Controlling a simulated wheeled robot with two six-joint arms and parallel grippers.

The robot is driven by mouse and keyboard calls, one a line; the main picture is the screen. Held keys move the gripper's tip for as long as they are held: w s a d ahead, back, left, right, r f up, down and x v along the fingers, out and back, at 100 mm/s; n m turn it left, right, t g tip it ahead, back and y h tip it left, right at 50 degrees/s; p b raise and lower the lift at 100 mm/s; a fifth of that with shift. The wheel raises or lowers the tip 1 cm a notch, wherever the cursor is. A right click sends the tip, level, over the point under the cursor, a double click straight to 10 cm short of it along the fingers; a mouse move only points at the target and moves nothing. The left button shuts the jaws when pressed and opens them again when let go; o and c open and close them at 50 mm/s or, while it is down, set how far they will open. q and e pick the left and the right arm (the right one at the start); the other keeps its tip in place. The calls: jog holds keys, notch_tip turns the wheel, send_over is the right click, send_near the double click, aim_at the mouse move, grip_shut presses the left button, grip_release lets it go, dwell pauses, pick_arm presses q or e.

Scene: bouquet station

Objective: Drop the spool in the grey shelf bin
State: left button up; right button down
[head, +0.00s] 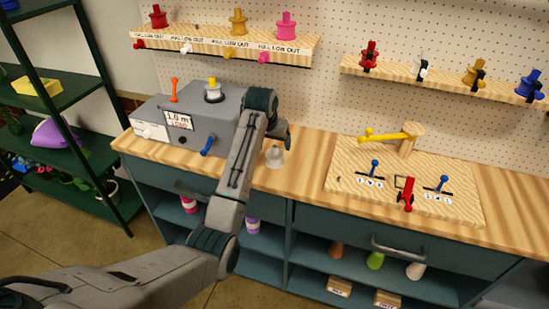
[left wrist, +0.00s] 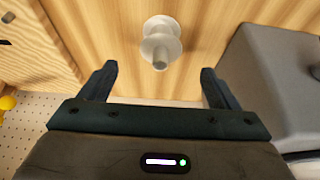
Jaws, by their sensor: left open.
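A pale whitish spool (head: 275,156) stands on the wooden counter, just right of the grey machine. It also shows in the left wrist view (left wrist: 161,42), ahead of the gap between my fingertips. My left gripper (left wrist: 156,70) is open and empty, apart from the spool. In the head view my left gripper (head: 286,138) hangs above and slightly right of the spool, partly hidden by its own arm. I cannot make out a grey shelf bin in either view. My right gripper is not in view.
The grey machine (head: 205,125) stands close left of the spool. A wooden board (head: 335,180) with blue levers and a yellow handle lies to the right. Loaded shelves (head: 60,100) stand at far left. Peg racks (head: 225,44) hang behind.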

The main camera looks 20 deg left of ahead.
aim_at(274, 152)
pick_arm(q)
jog(key=p+x, duration=0.1)
jog(key=x, duration=0.4)
jog(key=shift+w+a+f, duration=0.1)
jog(key=p+x, duration=0.2)
jog(key=x, duration=0.1)
jog(key=shift+w+f, duration=0.1)
jog(key=shift+f, duration=0.25)
jog(key=shift+p+x, duration=0.3)
jog(key=shift+x, duration=0.45)
jog(key=shift+c, duration=0.2)
jog(key=c, duration=1.1)
jog(key=shift+c, duration=0.2)
jog(key=shift+r, duration=0.15)
